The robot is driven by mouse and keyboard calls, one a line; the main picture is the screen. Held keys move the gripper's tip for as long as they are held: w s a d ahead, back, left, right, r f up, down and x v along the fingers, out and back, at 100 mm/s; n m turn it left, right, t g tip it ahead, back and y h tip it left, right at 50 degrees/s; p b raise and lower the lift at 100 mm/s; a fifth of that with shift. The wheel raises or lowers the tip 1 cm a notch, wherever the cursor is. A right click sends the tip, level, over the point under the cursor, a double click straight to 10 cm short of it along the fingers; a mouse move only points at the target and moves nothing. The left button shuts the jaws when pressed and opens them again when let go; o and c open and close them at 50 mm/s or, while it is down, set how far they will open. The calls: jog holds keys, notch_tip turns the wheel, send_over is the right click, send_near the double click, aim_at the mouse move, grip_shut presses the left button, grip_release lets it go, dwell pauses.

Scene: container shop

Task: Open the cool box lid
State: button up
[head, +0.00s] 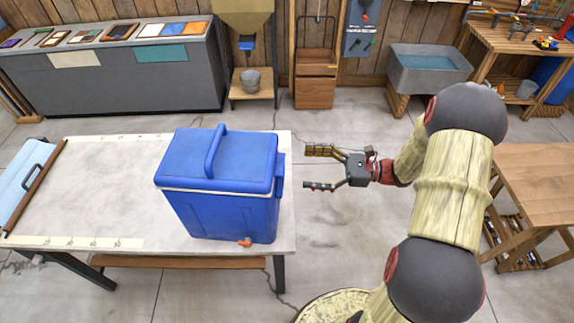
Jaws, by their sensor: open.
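The blue cool box (225,215) stands upright near the right end of the pale table. Its blue lid (190,152) lies flat on top and looks closed, with a white seam beneath it. A blue handle (214,150) arches over the lid. A small orange tap (245,242) is low on the front side. My gripper (312,168) is open and empty, to the right of the box, with its fingers pointing left. It is apart from the box, past the table's right edge. The inside of the box is hidden.
The table (110,190) has clear room left of the box; a light-blue item with a dark handle (30,180) lies at its left end. A wooden bench (540,180) stands right of my arm. A grey counter (120,85) and a water basin (425,72) stand behind.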

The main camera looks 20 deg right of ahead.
jog(key=x, duration=0.7)
jog(key=shift+s, duration=0.15)
jog(key=shift+c, duration=0.7)
jog(key=c, duration=1.5)
jog(key=shift+c, duration=0.3)
